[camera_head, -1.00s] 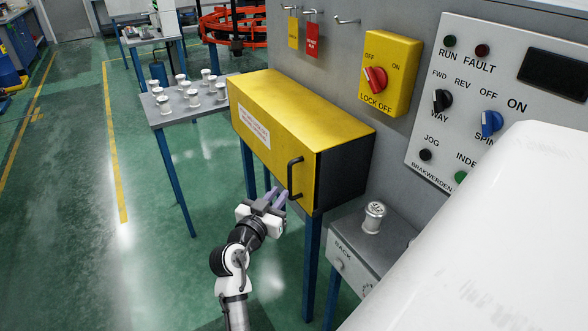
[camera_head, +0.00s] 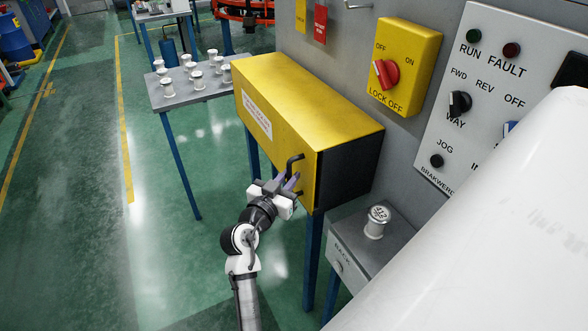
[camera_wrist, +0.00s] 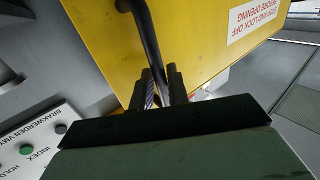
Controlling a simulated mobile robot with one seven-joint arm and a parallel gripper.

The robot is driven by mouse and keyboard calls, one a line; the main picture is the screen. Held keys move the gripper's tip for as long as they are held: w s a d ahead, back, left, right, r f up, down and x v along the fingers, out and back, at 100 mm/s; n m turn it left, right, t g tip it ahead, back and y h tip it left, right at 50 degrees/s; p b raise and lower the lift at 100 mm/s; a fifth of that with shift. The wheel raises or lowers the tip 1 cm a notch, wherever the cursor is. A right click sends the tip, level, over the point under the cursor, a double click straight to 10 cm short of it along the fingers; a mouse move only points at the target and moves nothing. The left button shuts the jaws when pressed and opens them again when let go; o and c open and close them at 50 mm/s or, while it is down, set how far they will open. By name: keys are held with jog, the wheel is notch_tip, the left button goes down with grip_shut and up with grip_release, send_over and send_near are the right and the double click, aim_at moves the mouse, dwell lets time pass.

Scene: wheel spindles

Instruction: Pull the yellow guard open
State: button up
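The yellow guard (camera_head: 290,100) is a long box with a black end face, and its front is closed flush. It fills the top of the wrist view (camera_wrist: 200,40). A black bar handle (camera_head: 297,160) stands upright near the front face's right end. In the wrist view the handle (camera_wrist: 150,40) runs down between my fingers. My gripper (camera_head: 287,181) is at the handle's lower part, its two fingers apart on either side of the bar. In the wrist view my gripper (camera_wrist: 162,90) shows some of one inner finger pad. Firm contact with the bar is not visible.
A yellow lock-off switch (camera_head: 405,65) with a red knob and a grey control panel (camera_head: 475,90) are on the wall at right. A metal spindle (camera_head: 377,222) stands on a grey box below. A table (camera_head: 185,95) with several spindles is at left. The front floor is clear.

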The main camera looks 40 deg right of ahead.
jog(key=shift+w+d, duration=0.15)
jog(key=shift+d, duration=0.25)
grip_shut()
jog(key=shift+a, duration=0.1)
